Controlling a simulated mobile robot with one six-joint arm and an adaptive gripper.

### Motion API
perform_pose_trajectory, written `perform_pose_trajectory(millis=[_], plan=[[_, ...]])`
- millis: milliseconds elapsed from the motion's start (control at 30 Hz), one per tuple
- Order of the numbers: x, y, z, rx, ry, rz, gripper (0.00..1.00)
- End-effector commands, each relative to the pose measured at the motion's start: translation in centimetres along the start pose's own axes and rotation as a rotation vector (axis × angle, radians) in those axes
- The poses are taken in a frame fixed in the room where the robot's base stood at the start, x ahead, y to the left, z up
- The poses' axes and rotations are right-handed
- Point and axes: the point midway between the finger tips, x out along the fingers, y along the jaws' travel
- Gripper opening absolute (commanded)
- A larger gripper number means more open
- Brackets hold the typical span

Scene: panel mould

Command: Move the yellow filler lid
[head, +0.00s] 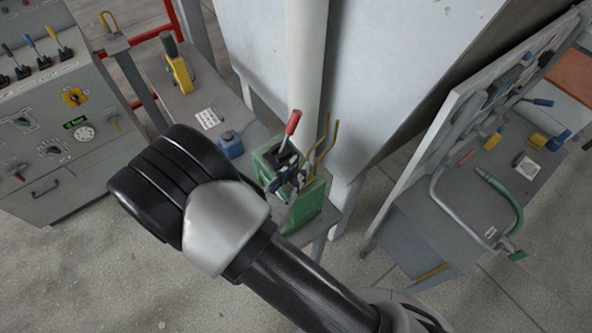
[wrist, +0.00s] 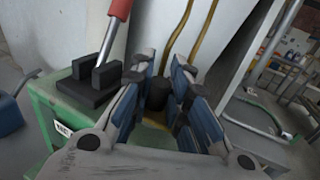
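My gripper (wrist: 164,75) is open above the green pump box (wrist: 52,100), beside the red-handled lever (wrist: 118,12). In the head view my gripper (head: 290,182) is over the top of the green box (head: 305,210). A dull yellow patch (wrist: 152,128), which may be the filler lid, shows low between the fingers. A black cylindrical part (wrist: 158,94) stands just beyond it. The fingers hide most of this area, and I cannot tell whether they touch anything. In the head view the lid cannot be made out.
Two yellow-brown pipes (head: 329,142) rise close behind my gripper, near a pale column (head: 306,60). A blue can (head: 230,145) stands on the grey bench to the left. A tool board (head: 490,100) and a bench with a clamp (head: 440,195) are at the right.

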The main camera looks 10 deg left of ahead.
Motion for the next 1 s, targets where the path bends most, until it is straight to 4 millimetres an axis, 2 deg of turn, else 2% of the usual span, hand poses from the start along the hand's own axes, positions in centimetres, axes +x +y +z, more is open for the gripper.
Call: perform_pose_trajectory(millis=[167,567,767,1000], plan=[[0.0,0.0,0.0,0.000,0.000,0.000,0.00],[0.1,-0.1,0.3,0.014,0.030,-0.001,0.00],[0.5,-0.2,1.0,0.053,0.124,-0.001,0.00],[1.3,-0.5,1.8,0.133,0.313,-0.003,0.00]])
